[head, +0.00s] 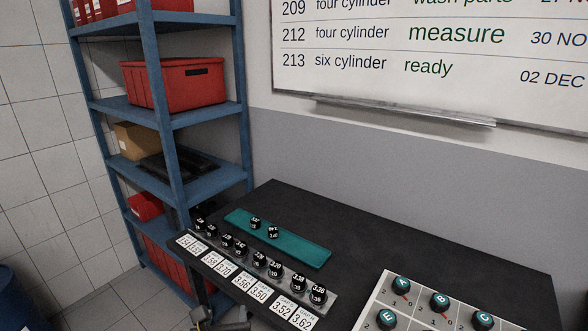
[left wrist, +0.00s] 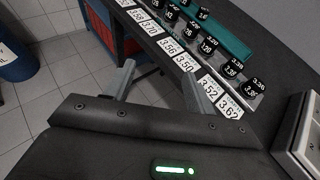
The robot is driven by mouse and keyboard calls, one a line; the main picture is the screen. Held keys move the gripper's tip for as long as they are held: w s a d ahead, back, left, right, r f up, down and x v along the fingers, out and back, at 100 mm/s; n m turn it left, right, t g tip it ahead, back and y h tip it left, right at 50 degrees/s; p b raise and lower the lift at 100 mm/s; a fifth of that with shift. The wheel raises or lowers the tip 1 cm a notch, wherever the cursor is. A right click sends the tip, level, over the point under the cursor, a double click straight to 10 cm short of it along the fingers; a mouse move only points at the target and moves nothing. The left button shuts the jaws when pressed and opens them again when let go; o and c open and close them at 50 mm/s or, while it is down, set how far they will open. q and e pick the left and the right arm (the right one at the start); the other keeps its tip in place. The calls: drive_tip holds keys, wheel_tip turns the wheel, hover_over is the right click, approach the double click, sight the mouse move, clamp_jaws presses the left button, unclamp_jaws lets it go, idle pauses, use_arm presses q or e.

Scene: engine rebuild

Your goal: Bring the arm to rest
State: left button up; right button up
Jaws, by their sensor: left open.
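My left gripper (head: 221,316) is at the bottom edge of the head view, in front of the black table's (head: 390,245) near left edge. In the left wrist view its two fingers (left wrist: 160,88) stand apart with floor showing between them, and nothing is held. The right finger overlaps the labelled rack (left wrist: 215,82) in that picture; I cannot tell whether they touch. The rack (head: 180,237) holds several black numbered pieces behind white number cards. My right gripper is not in view.
A teal tray (head: 300,248) with two black pieces lies behind the rack. A white lettered board (head: 372,308) with round knobs is at the table's front right. Blue shelves (head: 176,175) with red bins stand left, and a blue drum (head: 14,300) is at far left.

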use_arm(q)
wheel_tip(320, 180, down, 19)
drive_tip(key=w+d+n+g+h, duration=0.1)
drive_tip(key=w+d+n+g, duration=0.15)
drive_tip(key=n+g, duration=0.45)
drive_tip(key=s+a+f+n+g+h, duration=0.1)
drive_tip(key=s+a+f+n, duration=0.2)
drive_tip(key=f, duration=0.5)
drive_tip(key=s+f+n+g+h, duration=0.1)
drive_tip(key=s+f+n, duration=0.2)
drive_tip(key=f+n, duration=0.35)
drive_tip(key=s+a+f+n+g, duration=0.1)
drive_tip(key=s+a+f+n, duration=0.15)
drive_tip(key=f, duration=0.75)
drive_tip(key=s+a+f+n, duration=0.3)
drive_tip(key=s+f+n, duration=0.1)
drive_tip(key=s, duration=0.7)
drive_tip(key=s+a+f+n+g, duration=0.1)
drive_tip(key=s+a+f+n, duration=0.2)
drive_tip(key=s+f, duration=0.4)
drive_tip(key=s+a+f+n+g+y, duration=0.1)
drive_tip(key=s+a+f+n, duration=0.3)
drive_tip(key=s, duration=1.2)
drive_tip(key=shift+s+f+n, duration=0.35)
drive_tip(key=shift+f+n, duration=0.45)
drive_tip(key=shift+f, duration=0.05)
use_arm(e)
drive_tip(key=shift+w, duration=0.5)
